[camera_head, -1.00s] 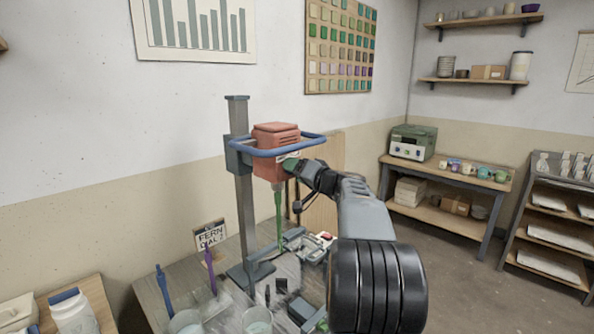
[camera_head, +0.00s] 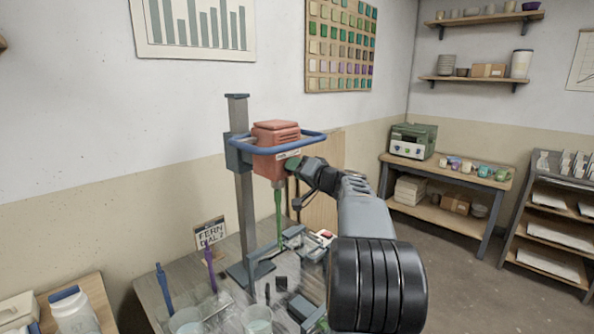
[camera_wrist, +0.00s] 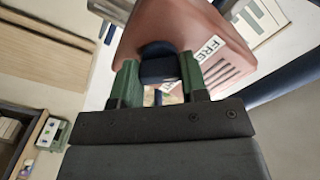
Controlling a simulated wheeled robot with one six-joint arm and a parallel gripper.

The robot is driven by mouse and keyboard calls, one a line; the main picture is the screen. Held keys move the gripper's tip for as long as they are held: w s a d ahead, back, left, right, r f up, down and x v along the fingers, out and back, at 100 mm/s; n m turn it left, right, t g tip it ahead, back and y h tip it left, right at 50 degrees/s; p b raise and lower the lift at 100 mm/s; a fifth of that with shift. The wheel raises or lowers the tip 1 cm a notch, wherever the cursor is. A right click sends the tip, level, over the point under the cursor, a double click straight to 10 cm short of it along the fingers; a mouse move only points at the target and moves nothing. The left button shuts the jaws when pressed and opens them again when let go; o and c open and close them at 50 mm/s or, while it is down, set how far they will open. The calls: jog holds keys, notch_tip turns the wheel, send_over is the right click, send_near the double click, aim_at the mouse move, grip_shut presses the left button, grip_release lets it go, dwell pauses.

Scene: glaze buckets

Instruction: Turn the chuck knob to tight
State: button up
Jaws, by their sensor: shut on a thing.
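The red mixer head (camera_head: 275,135) is mounted on a grey upright stand (camera_head: 242,190), with a blue loop handle (camera_head: 262,152) around it. A green mixing shaft (camera_head: 279,215) hangs below it. In the wrist view, a dark blue knob (camera_wrist: 158,50) stands out from the red housing (camera_wrist: 200,25). The green fingers of my gripper (camera_wrist: 159,82) are on either side of the knob and shut on it. In the head view my gripper (camera_head: 292,165) is at the lower right of the mixer head, and the knob is hidden there. The knob's marking for tight cannot be read.
The bench below holds a sign (camera_head: 210,234) reading "FERN DIAL 2", a blue tool (camera_head: 163,282), a purple tool (camera_head: 210,268) and clear buckets (camera_head: 257,320). A side table (camera_head: 447,170) with cups stands at the right. Open floor lies between.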

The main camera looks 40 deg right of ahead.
jog(key=shift+m, duration=8.9)
